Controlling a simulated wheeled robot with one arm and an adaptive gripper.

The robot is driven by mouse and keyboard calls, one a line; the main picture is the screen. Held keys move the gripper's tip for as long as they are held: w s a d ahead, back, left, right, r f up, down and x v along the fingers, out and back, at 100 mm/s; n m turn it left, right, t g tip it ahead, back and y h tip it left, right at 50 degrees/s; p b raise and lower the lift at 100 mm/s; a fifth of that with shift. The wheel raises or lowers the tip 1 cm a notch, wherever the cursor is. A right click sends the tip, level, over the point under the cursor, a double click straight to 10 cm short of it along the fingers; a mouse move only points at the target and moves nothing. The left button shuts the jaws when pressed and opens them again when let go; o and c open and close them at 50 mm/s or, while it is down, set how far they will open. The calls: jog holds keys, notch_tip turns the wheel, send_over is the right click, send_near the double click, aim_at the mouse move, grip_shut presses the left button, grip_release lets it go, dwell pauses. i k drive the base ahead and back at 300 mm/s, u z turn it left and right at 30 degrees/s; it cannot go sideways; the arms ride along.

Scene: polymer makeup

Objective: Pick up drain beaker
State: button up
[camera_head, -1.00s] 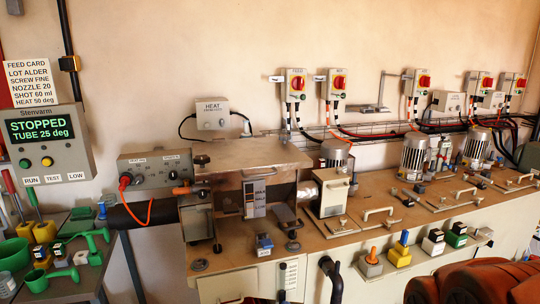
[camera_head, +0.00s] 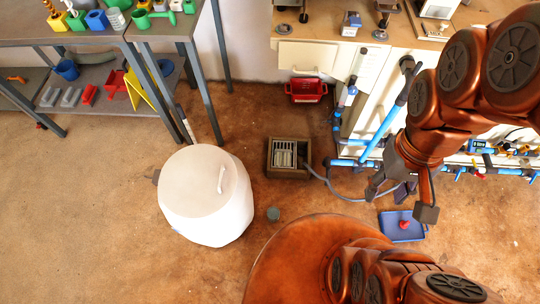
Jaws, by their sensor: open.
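A small grey-green cup (camera_head: 273,213), which may be the drain beaker, stands on the brown floor. It is right of the white drum and below the drain box. My gripper (camera_head: 400,203) hangs at the right with its fingers spread apart. It is well to the right of the cup and not touching it. A dark purplish shape (camera_head: 405,191) shows between the fingers; I cannot tell what it is. I cannot tell whether anything stands inside the cup.
A grated drain box (camera_head: 288,158) with a grey hose sits on the floor. A white drum (camera_head: 206,195) stands left. A red crate (camera_head: 306,90) lies by the bench. A blue tray (camera_head: 401,226) with a red item lies below my gripper. Open floor lies at far left.

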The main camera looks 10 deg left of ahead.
aim_at(272, 213)
jog(key=u, duration=0.4)
jog(key=k, duration=0.9)
jog(key=z, duration=0.85)
